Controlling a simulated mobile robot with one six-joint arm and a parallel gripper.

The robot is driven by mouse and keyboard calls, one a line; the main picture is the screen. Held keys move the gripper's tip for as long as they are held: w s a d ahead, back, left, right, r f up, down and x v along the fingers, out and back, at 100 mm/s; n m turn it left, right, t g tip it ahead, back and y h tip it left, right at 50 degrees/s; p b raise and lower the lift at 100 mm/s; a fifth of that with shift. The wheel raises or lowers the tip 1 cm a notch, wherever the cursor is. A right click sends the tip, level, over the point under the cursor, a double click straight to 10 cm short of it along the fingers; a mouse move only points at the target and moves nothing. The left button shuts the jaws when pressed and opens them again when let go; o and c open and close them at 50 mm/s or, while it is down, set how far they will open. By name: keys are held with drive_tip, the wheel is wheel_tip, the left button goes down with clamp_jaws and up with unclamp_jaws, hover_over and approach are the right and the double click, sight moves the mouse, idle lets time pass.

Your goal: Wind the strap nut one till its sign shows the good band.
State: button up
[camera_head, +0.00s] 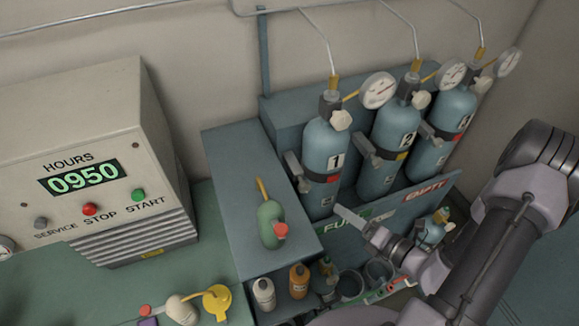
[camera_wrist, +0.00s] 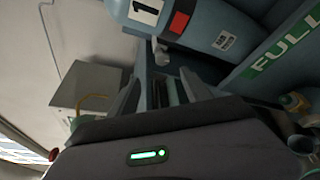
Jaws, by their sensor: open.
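Cylinder one (camera_head: 323,155) is a blue bottle marked 1, standing leftmost in the rack. Its strap clamp (camera_head: 293,165) sits on its left side, with a red sign (camera_head: 333,179) on the front. In the wrist view the red sign (camera_wrist: 179,22) shows beside the label on the cylinder (camera_wrist: 205,12). A small grey knob (camera_wrist: 160,52), apparently the strap nut, shows below the cylinder, ahead of the gap between my fingers. My gripper (camera_wrist: 163,80) is open and empty, apart from the knob. In the head view my gripper (camera_head: 352,218) is in front of cylinder one's lower part.
Cylinder two (camera_head: 385,150) has a yellow sign and cylinder three (camera_head: 438,125) a red one. The FULL and EMPTY board (camera_head: 400,205) runs along the rack front. A green bottle (camera_head: 269,222) lies on the left ledge. Small bottles (camera_head: 299,280) stand below, near my arm.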

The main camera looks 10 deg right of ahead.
sight(308, 188)
drive_tip(key=x, duration=0.8)
drive_tip(key=b+x, duration=0.1)
drive_tip(key=x, duration=0.8)
drive_tip(key=shift+w+d+f+b, duration=0.15)
drive_tip(key=shift+f+b, duration=0.1)
drive_tip(key=shift+b, duration=0.05)
drive_tip(key=shift+c, duration=0.3)
clamp_jaws()
drive_tip(key=shift+m, duration=0.3)
